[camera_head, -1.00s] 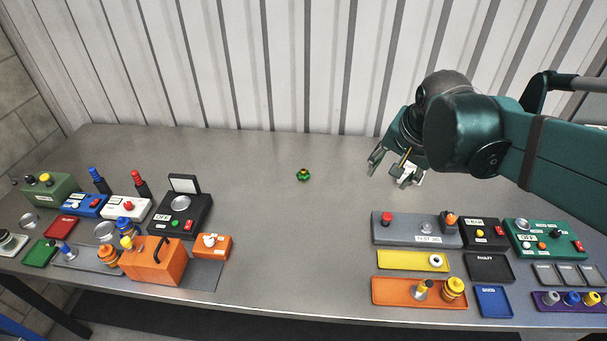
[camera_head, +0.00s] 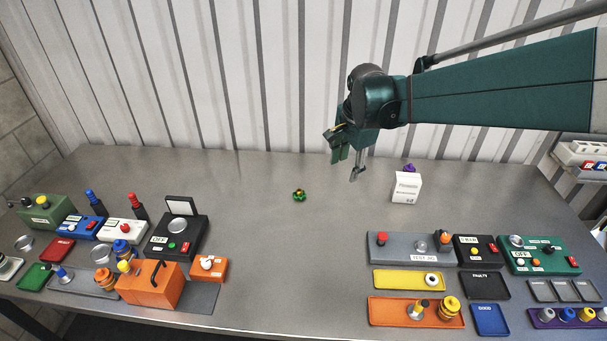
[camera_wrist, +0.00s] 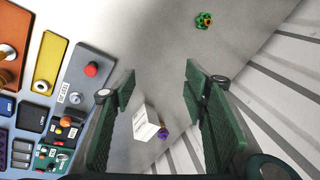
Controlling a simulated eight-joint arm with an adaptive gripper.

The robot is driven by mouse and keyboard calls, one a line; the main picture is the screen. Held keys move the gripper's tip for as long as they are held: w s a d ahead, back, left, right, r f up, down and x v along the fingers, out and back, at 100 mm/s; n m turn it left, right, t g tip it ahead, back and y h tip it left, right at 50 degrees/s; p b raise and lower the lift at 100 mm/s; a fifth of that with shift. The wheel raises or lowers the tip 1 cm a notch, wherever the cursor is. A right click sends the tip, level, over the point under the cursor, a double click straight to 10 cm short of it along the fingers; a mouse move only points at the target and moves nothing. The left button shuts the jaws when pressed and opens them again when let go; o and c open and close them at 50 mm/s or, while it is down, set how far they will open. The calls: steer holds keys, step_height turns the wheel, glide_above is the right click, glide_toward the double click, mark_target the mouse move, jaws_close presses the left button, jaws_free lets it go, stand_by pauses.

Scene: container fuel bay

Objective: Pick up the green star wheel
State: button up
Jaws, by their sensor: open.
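The green star wheel (camera_head: 299,195) lies alone on the grey tabletop near the middle, with a small orange or red mark at its centre. It also shows in the wrist view (camera_wrist: 204,20), at the top, beyond my fingertips. My gripper (camera_head: 345,166) is open and empty, above the back part of the table, to the right of the wheel and apart from it. In the wrist view the two green fingers (camera_wrist: 158,88) stand wide apart, with bare table and a white box seen between them.
A white labelled box (camera_head: 406,188) with a purple knob (camera_head: 409,168) behind it stands right of my gripper. Trays and panels such as the grey panel (camera_head: 400,246) fill the front right. An orange box (camera_head: 150,285) and several devices crowd the left. The table around the wheel is clear.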

steer(key=w+a+f+m+g+p, duration=0.1)
steer(key=w+a+f+m, duration=0.3)
steer(key=w+a+f, duration=0.4)
steer(key=m+g+p, duration=0.2)
steer(key=m, duration=0.2)
glide_above(299, 191)
step_height(299, 191, down, 10)
steer(key=shift+s+h, duration=0.3)
steer(key=shift+s, duration=0.05)
steer(key=shift+f, duration=0.1)
steer(key=shift+f, duration=1.15)
steer(key=shift+f, duration=0.15)
steer(key=shift+d+f, duration=0.1)
steer(key=shift+f, duration=2.35)
steer(key=shift+c, duration=0.7)
